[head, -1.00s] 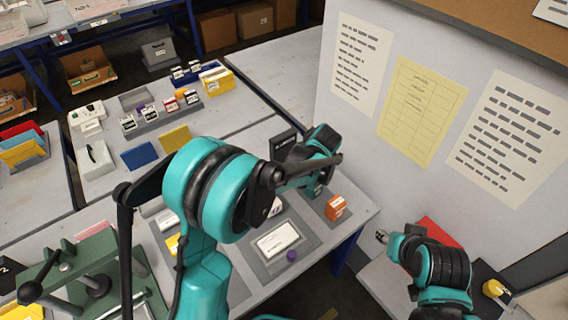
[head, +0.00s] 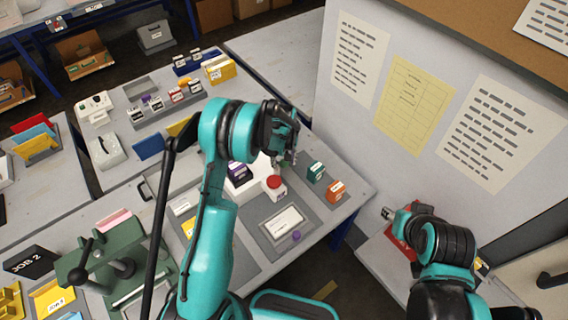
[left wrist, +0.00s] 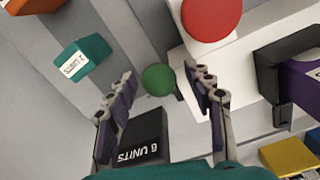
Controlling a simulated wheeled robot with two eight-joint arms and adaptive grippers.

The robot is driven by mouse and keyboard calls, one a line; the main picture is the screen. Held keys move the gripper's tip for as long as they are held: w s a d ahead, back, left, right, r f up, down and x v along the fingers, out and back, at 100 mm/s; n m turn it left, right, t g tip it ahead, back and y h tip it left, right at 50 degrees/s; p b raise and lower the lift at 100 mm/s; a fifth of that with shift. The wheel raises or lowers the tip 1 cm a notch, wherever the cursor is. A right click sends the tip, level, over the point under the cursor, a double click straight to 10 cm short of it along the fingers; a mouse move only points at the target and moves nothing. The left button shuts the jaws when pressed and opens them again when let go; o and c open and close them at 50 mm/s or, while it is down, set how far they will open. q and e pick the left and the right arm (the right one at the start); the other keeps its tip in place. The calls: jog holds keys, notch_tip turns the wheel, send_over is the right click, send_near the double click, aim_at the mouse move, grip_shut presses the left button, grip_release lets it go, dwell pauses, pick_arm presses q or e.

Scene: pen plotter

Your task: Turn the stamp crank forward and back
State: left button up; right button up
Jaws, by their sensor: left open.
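My left gripper (head: 284,154) points down beside a white box with a red button (head: 275,187). In the left wrist view it (left wrist: 160,75) is open and empty. A round green knob (left wrist: 158,79) shows between its fingertips in the picture; I cannot tell whether it is the stamp crank's knob or how deep it lies. The red button (left wrist: 208,16) is just beyond the right finger. A green press with a black crank handle (head: 83,262) stands at the lower left, away from the gripper. My right gripper (head: 388,213) is at the right; its fingers are too small to read.
A teal box (head: 315,171) and an orange box (head: 337,190) stand right of the white box. A purple box (head: 238,173) is left of it. A black "6 UNITS" sign (left wrist: 140,135) is near the left gripper. A grey tray with a white card (head: 284,222) lies in front.

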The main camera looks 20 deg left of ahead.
pick_arm(q)
jog(key=shift+f, duration=0.45)
grip_shut()
